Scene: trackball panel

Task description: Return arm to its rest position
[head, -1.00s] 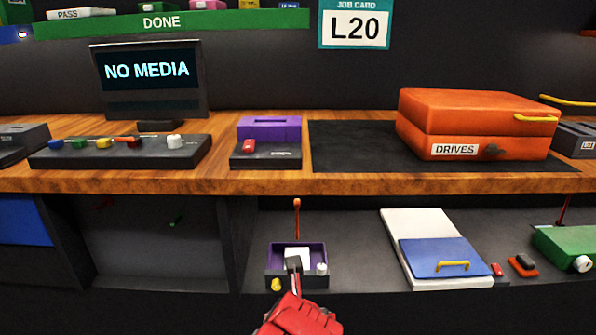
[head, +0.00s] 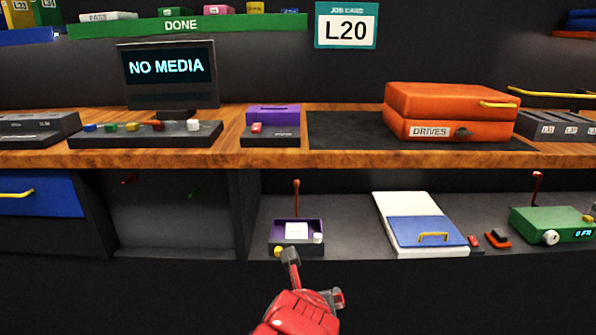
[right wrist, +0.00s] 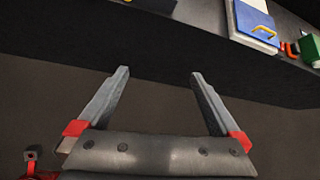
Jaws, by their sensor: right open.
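My right gripper (head: 291,256) shows at the end of the red arm at the bottom middle of the head view. It is just in front of and below the lower shelf's front edge, by a small purple-edged panel box (head: 275,240) with a white square, a white knob and a yellow knob. In the right wrist view its two grey fingers (right wrist: 160,88) are wide apart with nothing between them. Beyond them is a plain dark surface. The left gripper is not seen.
The lower shelf (head: 345,240) also holds a white board with a blue yellow-handled part (head: 432,231) and a green box (head: 553,225). Above are the wooden bench (head: 270,160), an orange DRIVES case (head: 450,113) and a NO MEDIA screen (head: 167,68). Space below the shelf looks clear.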

